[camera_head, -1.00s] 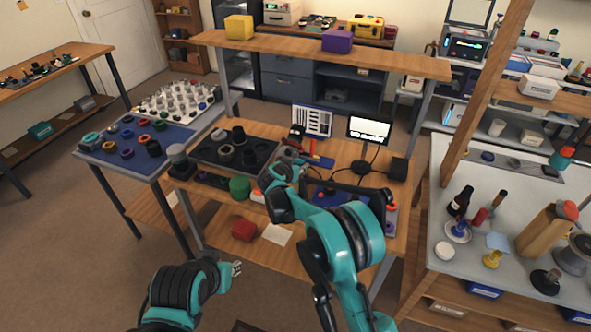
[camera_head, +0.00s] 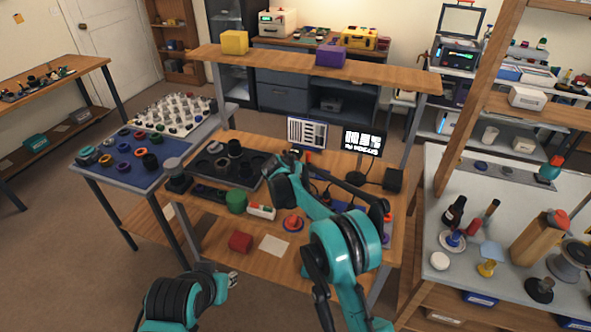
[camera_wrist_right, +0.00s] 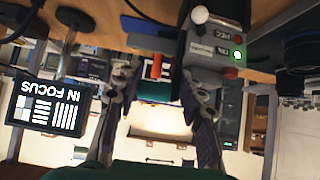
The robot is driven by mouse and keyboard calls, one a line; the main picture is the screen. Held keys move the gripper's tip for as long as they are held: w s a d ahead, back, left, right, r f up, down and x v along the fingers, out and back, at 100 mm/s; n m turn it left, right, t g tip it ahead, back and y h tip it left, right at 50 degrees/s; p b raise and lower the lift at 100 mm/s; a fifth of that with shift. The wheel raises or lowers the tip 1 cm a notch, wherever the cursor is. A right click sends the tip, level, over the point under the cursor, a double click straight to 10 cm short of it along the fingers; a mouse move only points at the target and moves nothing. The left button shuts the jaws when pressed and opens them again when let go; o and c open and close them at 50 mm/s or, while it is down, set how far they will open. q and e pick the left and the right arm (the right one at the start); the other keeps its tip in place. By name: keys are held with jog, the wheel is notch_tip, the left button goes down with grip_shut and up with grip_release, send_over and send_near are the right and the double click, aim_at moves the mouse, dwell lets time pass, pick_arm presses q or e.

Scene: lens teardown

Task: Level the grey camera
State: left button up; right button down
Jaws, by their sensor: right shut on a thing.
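The grey camera (camera_wrist_right: 213,60) shows in the right wrist view, with lettering, a green light and a red button on its body. My right gripper (camera_wrist_right: 160,75) is at it, a finger on either side of the view's middle; it is shut on the camera, though the contact is partly hidden. In the head view my right gripper (camera_head: 290,165) reaches over the workbench and its arm hides the camera. A monitor (camera_head: 363,141) shows a block pattern; in the wrist view the monitor (camera_wrist_right: 42,107) reads "IN FOCUS" upside down. My left gripper (camera_head: 232,279) hangs low before the bench; its jaws are too small to read.
A striped chart (camera_head: 307,132) stands behind my right gripper. A side table (camera_head: 440,215) stands right.

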jog(key=shift+w+d+r+g+p, duration=0.3)
jog(key=shift+w+d+g, duration=0.1)
jog(key=shift+d+g, duration=0.1)
jog(key=shift+w, duration=0.1)
dwell(0.3)
jog(key=c, duration=1.2)
grip_release()
jog(key=shift+o, duration=0.5)
jog(key=shift+w+d+f, duration=0.1)
jog(key=shift+d, duration=0.1)
jog(key=shift+a, duration=0.15)
jog(key=shift+a, duration=0.1)
jog(key=shift+s, duration=0.2)
